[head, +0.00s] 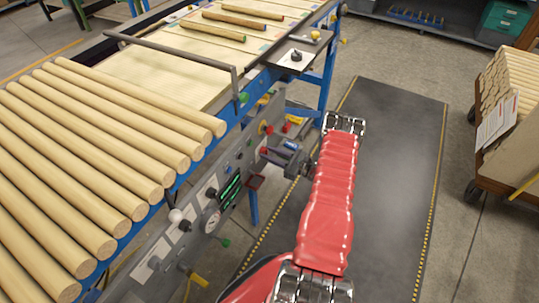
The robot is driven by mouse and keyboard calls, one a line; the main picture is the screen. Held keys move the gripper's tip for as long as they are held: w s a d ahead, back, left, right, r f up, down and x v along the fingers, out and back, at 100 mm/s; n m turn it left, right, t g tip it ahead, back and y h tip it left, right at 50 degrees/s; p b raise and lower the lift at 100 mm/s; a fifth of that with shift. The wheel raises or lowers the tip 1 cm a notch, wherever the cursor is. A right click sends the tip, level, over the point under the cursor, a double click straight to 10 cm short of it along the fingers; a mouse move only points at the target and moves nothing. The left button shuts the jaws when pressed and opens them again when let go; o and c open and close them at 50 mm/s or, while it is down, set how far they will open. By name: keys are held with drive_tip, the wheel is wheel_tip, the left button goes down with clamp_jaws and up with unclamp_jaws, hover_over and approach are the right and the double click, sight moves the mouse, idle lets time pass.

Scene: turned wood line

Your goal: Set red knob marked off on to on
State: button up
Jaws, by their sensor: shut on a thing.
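The grey control panel (228,180) runs along the near side of the machine, with several knobs, a gauge and green displays. My gripper (268,153) reaches left from the end of my red-sleeved arm to the panel's upper right part. Its jaws are shut on the red knob, which the fingers largely hide. An orange-red round part (264,128) shows just above the fingertips. The off and on marks and the way the knob points are too small to read.
Long wooden rods (120,130) lie side by side on the machine at left. A small plate with a black knob (296,55) stands at the back. A cart with stacked rods (505,110) is at right.

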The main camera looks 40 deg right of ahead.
drive_tip(key=shift+s+a+f+m, duration=0.1)
drive_tip(key=shift+f+m, duration=0.05)
drive_tip(key=shift+m, duration=1.75)
drive_tip(key=shift+f+m, duration=0.1)
drive_tip(key=shift+m, duration=1.8)
drive_tip(key=o, duration=1.1)
drive_tip(key=shift+r, duration=0.15)
drive_tip(key=shift+c, duration=0.2)
